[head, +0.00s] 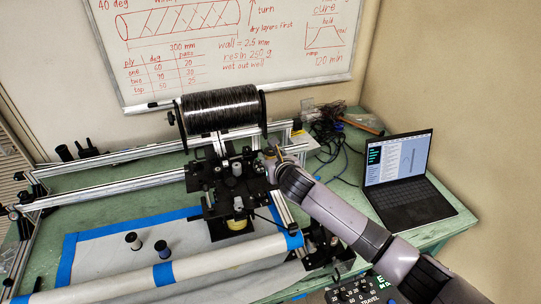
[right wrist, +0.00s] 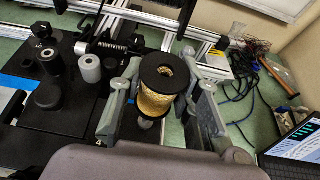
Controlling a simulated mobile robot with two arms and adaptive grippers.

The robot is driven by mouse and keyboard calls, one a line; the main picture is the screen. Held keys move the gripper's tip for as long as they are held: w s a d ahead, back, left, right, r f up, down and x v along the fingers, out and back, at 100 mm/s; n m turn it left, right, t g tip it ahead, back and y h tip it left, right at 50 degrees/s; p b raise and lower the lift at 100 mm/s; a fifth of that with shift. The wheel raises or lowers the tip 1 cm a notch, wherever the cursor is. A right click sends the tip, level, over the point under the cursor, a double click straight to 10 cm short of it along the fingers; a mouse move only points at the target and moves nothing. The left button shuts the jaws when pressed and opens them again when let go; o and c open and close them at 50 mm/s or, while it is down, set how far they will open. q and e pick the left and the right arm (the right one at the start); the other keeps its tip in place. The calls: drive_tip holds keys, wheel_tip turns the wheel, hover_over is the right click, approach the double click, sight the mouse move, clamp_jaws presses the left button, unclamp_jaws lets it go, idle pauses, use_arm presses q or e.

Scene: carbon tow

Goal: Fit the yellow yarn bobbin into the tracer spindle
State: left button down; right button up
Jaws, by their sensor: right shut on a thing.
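The yellow yarn bobbin (right wrist: 158,104) has black end flanges and shows in the right wrist view. It stands between the two grey fingers of my right gripper (right wrist: 162,62), which is shut on it. In the head view my right gripper (head: 274,156) is at the right side of the black winding carriage (head: 222,180); the bobbin is too small there to make out well. In the right wrist view a black plate with rollers and a spring lies left of the bobbin; I cannot tell which part is the tracer spindle. My left gripper is not in view.
A large black tow spool (head: 220,108) sits above the carriage. Aluminium rails (head: 110,192) cross the green table. Cables (head: 335,140) and a laptop (head: 408,180) lie to the right.

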drive_tip(key=shift+f+b, duration=1.8)
drive_tip(key=shift+f, duration=1.15)
drive_tip(key=o, duration=1.2)
drive_tip(key=v, duration=1.2)
drive_tip(key=shift+r, duration=0.1)
